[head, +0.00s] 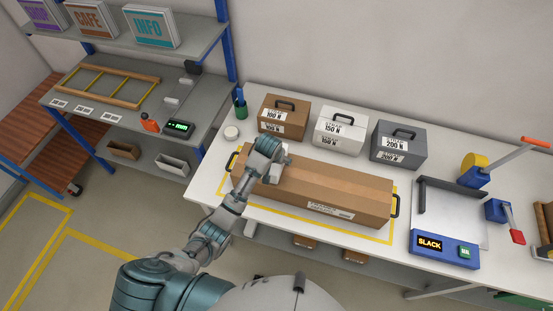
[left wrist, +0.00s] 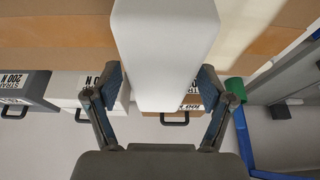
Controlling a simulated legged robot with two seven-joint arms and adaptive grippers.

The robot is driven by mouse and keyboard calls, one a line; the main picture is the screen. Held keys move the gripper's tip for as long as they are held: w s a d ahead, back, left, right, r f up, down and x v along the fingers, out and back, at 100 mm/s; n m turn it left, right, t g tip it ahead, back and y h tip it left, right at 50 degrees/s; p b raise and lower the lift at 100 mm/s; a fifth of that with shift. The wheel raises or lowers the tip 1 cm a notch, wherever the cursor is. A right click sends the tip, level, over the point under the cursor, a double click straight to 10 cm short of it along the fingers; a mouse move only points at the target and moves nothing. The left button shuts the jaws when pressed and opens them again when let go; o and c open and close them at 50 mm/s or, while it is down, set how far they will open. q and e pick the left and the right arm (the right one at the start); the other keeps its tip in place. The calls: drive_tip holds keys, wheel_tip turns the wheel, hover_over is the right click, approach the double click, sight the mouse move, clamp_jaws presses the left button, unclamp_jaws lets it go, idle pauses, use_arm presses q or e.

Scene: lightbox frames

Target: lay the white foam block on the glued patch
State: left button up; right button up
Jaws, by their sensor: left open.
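The white foam block (left wrist: 165,45) fills the upper middle of the left wrist view, between the spread fingers of my left gripper (left wrist: 160,75). The fingers look apart from its sides. In the head view my left gripper (head: 266,160) is over the left part of the long brown carton (head: 335,188), and hides most of the block; a small white part (head: 283,150) shows beside it. The block appears to be on or just above the carton top; I cannot tell which. I cannot make out the glued patch. My right gripper is not in view.
Behind the carton stand a brown case (head: 283,119), a white case (head: 340,128) and a grey case (head: 398,148). A strapping device with a SLACK display (head: 430,243) stands right.

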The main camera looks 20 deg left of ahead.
use_arm(q)
drive_tip(key=v, duration=1.1)
drive_tip(key=shift+w+r, duration=0.1)
drive_tip(key=shift+r, duration=0.25)
drive_tip(key=shift+s+r, duration=0.3)
